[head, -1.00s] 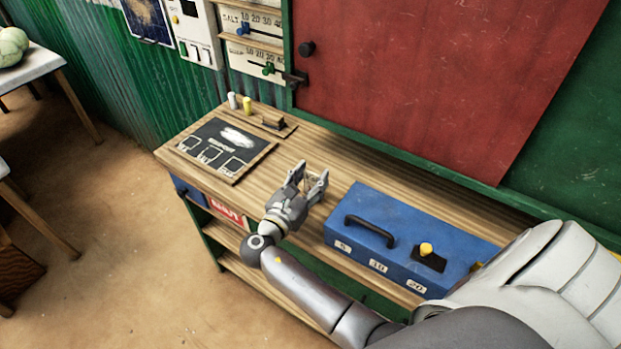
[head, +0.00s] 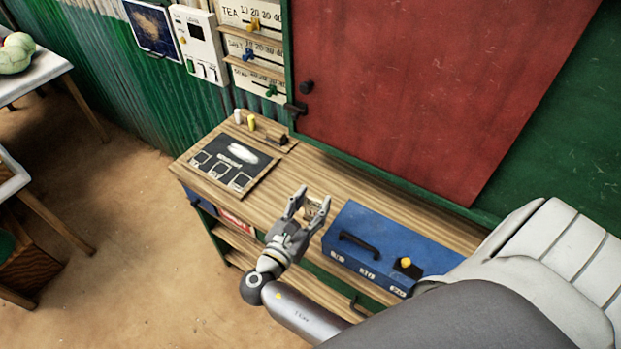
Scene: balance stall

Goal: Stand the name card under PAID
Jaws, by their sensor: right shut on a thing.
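My right gripper (head: 313,198) is over the wooden counter (head: 340,175), between the black board and the blue box. Its fingers are shut on a small tan piece, the name card (head: 311,210), which is mostly hidden between them. The black board (head: 226,153) lies to the left on the counter. It has a white smear in its middle and three outlined boxes along its front edge. The lettering by the boxes is too small to read, so I cannot tell which one says PAID. My left gripper is not in view.
A blue box (head: 380,228) with a black handle and a yellow knob stands right of the gripper. White and yellow chalk pieces (head: 244,120) and a dark eraser (head: 277,138) are behind the board. A red panel (head: 390,90) rises behind the counter. Counter between board and gripper is clear.

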